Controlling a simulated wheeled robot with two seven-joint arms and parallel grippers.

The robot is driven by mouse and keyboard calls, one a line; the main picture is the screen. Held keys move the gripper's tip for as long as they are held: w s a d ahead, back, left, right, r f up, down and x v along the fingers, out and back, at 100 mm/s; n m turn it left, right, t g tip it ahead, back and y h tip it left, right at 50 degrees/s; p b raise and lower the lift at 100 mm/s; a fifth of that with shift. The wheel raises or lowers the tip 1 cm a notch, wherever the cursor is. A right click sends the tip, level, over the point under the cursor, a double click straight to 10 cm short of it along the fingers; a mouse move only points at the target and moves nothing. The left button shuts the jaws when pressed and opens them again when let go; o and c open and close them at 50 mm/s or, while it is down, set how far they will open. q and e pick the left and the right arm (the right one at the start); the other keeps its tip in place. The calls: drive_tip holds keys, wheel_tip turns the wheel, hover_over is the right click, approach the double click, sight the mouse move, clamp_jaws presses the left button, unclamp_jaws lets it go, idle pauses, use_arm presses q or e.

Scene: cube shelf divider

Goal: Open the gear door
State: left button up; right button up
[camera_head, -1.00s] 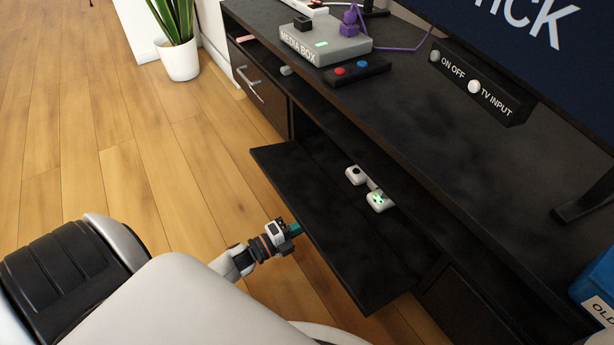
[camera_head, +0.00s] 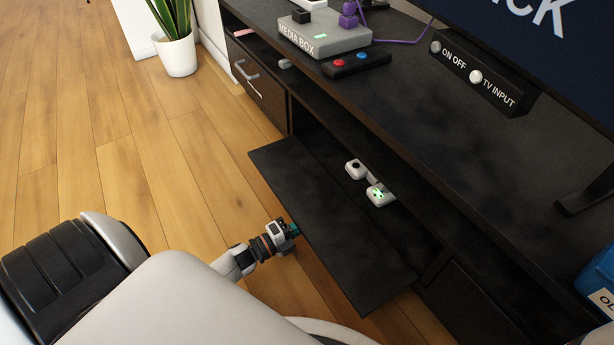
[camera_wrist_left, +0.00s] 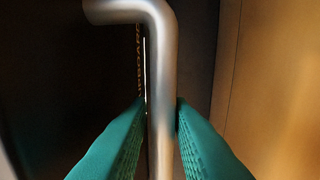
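The gear door (camera_head: 325,220) is a black panel that hangs down and outward from the front of the black media cabinet, leaving the compartment behind it open. My left gripper (camera_head: 293,230) is at the door's outer edge, low over the floor. In the left wrist view its teal fingers (camera_wrist_left: 161,130) stand on both sides of a silver bar handle (camera_wrist_left: 162,75) and appear closed on it. The handle bends to the left at its top. Part of an orange label shows on the dark panel behind it. My right gripper is not in view.
Two white devices (camera_head: 379,195), one with green lights, sit inside the opening. A closed drawer (camera_head: 262,90) with a silver handle is to the left. A media box (camera_head: 325,37) and a button strip (camera_head: 357,63) stand on top. Wooden floor (camera_head: 160,170) lies clear at left.

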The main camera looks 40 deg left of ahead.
use_arm(q)
drive_tip(key=p+v, duration=0.3)
drive_tip(key=v, duration=0.8)
drive_tip(key=shift+s+p, duration=0.15)
drive_tip(key=shift+p, duration=0.15)
drive_tip(key=shift+s+a, duration=0.15)
drive_tip(key=shift+s, duration=0.1)
